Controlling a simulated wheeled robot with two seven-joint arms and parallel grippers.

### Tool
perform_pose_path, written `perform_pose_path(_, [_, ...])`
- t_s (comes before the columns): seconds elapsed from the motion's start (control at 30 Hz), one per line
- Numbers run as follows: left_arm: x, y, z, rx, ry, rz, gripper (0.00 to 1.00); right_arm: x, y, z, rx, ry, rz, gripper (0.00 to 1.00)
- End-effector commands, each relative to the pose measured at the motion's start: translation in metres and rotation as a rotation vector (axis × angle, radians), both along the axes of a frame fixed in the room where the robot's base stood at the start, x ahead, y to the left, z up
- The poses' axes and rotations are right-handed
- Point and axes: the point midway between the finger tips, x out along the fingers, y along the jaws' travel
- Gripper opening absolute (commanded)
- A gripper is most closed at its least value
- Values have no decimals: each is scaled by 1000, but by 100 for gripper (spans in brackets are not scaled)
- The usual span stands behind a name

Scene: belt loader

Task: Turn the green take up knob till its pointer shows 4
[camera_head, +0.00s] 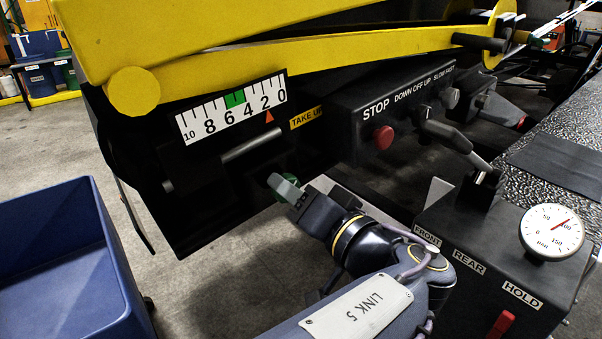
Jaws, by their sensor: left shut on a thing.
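The green take up knob (291,183) sits at the lower right of the take up unit, and my gripper hides much of it. My left gripper (286,190) is shut on the knob, with its arm crossing the lower middle of the picture. The white take up scale (231,107) runs from 10 at the left to 0 at the right, with a green band near 4 to 6. The small orange-red pointer (269,117) is below the scale, close to the 2. My right gripper is not in view.
A black panel with a red STOP button (383,137) and levers stands right of the scale. A black box with a pressure gauge (551,232) is at the right. A yellow bar (300,55) passes above. A blue bin (70,255) stands at the left.

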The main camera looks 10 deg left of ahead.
Motion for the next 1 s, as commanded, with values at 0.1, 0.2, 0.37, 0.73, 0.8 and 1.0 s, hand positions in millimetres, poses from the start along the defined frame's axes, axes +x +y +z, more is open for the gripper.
perform_pose_path(0.1, [0,0,6,70,94,1,17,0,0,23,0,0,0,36])
perform_pose_path(0.2, [0,0,6,131,170,2,17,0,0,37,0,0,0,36])
perform_pose_path(0.37, [0,0,7,224,289,2,17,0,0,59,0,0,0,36])
perform_pose_path(0.73, [0,1,7,441,567,2,17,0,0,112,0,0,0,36])
perform_pose_path(0.8, [0,0,6,481,619,2,17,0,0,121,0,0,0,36])
perform_pose_path(1.0, [0,0,5,588,757,1,17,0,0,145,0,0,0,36])
